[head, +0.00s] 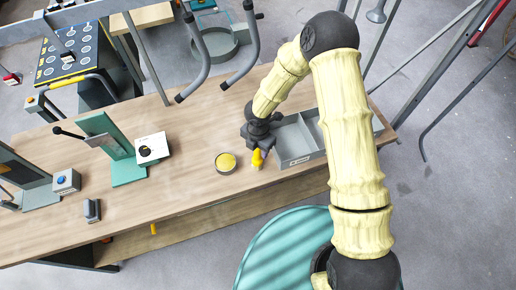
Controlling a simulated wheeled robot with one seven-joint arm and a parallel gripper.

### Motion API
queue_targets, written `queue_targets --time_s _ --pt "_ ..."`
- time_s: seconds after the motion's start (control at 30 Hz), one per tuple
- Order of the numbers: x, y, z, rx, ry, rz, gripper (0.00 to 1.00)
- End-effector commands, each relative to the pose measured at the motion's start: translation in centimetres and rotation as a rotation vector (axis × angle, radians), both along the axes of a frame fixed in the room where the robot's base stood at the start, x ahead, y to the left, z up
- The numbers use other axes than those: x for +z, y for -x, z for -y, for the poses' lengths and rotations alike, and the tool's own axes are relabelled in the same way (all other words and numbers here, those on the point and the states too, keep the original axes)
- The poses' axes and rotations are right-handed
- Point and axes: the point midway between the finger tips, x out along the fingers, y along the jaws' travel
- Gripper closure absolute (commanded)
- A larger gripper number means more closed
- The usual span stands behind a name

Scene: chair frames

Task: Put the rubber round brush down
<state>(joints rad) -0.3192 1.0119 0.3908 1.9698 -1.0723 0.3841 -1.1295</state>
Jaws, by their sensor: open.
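My arm reaches down over the wooden workbench (170,165), and my gripper (257,148) is low above it, at the front left corner of a grey divided tray. The gripper is open. A small yellow piece (257,158) shows right at its fingertips; I cannot tell whether this is the rubber round brush or whether it touches the fingers. A round dark-rimmed item with a yellow top (226,162) lies flat on the bench just left of the gripper and apart from it. No brush bristles can be made out.
The grey tray (297,161) stands right of the gripper, partly hidden by my arm. A green stand (122,165), a white box with a black knob (152,149) and a blue-button box (66,182) are further left. Bare bench lies in front. A teal round seat (285,250) is below.

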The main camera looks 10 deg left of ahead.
Motion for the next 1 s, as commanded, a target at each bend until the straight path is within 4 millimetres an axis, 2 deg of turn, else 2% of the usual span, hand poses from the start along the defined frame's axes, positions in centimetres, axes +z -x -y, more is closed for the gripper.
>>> queue_targets --time_s 0.17,0.5,0.6,0.73,1.0 --pt "2.5 -0.1 0.0 -0.001 -0.003 0.003 0.55" --pt "9.1 0.0 0.0 -0.002 -0.003 0.004 0.55" --pt "10.5 0.0 -0.1 -0.002 -0.002 0.002 0.55" --pt "11.3 0.1 0.0 0.0 -0.001 0.0 0.55" --pt "11.4 0.1 -0.1 0.001 -0.001 0.0 0.55"
